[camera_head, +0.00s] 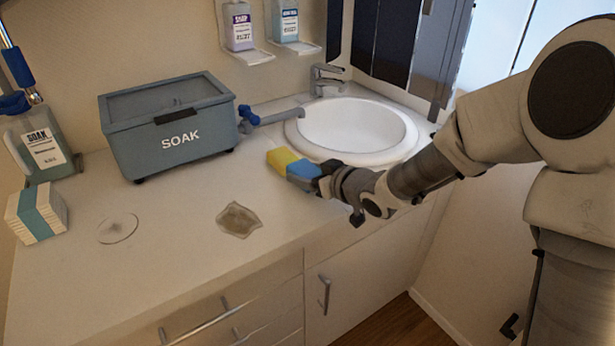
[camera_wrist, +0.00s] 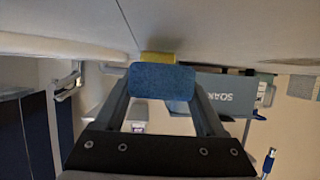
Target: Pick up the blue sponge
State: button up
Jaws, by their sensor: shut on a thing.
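The blue sponge (camera_head: 303,170) has a yellow layer on its far side and is at the front left of the sink in the head view. My gripper (camera_head: 316,179) is shut on it. In the wrist view the blue face of the sponge (camera_wrist: 161,81) sits between the two fingertips of my gripper (camera_wrist: 162,88), with a strip of yellow showing beyond it. I cannot tell whether the sponge still touches the counter.
A white sink (camera_head: 355,128) with a tap (camera_head: 327,80) is behind the sponge. A grey SOAK box (camera_head: 170,128) stands at the left. A brownish patch (camera_head: 239,220) and a clear round dish (camera_head: 118,228) lie on the counter (camera_head: 180,260). A soap bottle (camera_head: 40,145) stands far left.

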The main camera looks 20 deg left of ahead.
notch_tip(320, 180, up, 2)
jog(key=shift+r+p, duration=0.25)
jog(key=shift+p, duration=0.15)
jog(key=s+a+r+p+v, duration=0.15)
jog(key=p+v, duration=0.25)
jog(key=v, duration=0.9)
jog(key=w+d+r+m+t+h+p, duration=0.25)
jog(key=w+d+m+p, duration=0.2)
jog(key=d, duration=0.65)
jog(key=w+d+r+m+t+h+p, duration=0.2)
jog(key=w+d+r+m+h+p, duration=0.3)
jog(key=d, duration=0.7)
notch_tip(320, 180, down, 12)
jog(key=m+t+h+p, duration=0.1)
jog(key=h, duration=0.2)
jog(key=shift+w+d+r, duration=0.1)
jog(key=shift+w+r, duration=0.05)
